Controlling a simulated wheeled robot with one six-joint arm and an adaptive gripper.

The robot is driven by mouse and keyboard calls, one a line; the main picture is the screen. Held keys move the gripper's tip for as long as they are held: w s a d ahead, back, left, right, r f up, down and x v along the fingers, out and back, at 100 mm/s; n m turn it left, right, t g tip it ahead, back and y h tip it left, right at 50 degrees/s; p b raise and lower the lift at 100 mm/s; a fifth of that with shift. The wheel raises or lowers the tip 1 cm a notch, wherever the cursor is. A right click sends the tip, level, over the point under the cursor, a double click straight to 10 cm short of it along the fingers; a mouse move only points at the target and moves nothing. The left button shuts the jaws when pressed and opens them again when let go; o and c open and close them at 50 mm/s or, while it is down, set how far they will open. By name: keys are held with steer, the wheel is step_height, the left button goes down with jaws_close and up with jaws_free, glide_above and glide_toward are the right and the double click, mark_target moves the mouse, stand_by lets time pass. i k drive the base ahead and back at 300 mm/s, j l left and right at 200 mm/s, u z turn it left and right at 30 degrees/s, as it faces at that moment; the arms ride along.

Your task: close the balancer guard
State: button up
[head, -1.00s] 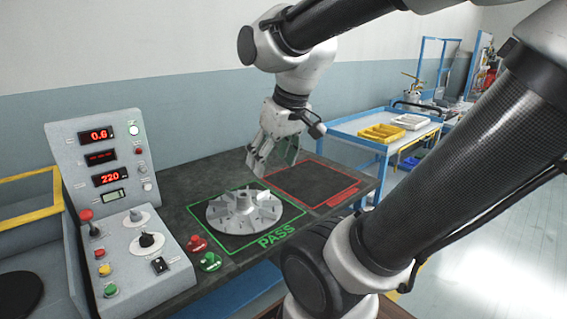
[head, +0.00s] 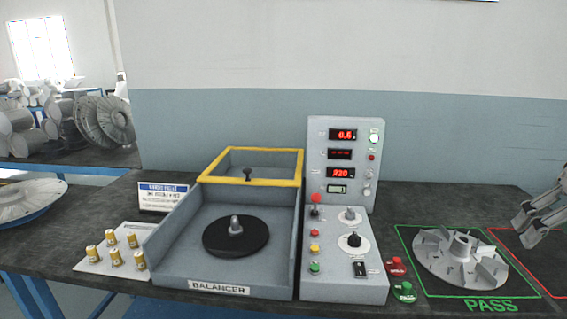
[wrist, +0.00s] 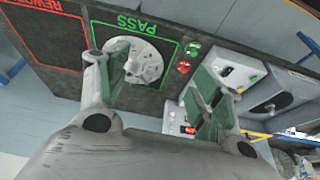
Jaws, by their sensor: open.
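The balancer guard (head: 296,166) is a yellow-framed cover with a dark knob (head: 248,174), at the back of the grey balancer housing (head: 225,276) in the head view. The housing's front part is uncovered. Its black disc (head: 250,241) and bare spindle show there. My gripper (head: 537,222) is at the head view's right edge, partly cut off, beside the grey impeller (head: 432,256) and far right of the guard. In the wrist view my gripper (wrist: 163,88) is open, with nothing between its fingers. The impeller lies on the green PASS square.
The control panel (head: 340,270) stands between the balancer and the PASS square. Brass-coloured weights (head: 113,258) sit on a plate at the balancer's left, with a small sign (head: 163,198) behind. A red-outlined square (wrist: 42,42) lies beyond PASS.

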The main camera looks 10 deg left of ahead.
mark_target(203, 178)
steer(key=j, duration=1.1)
steer(key=i+j, duration=0.15)
steer(key=j, duration=0.95)
steer(key=k+u, duration=0.05)
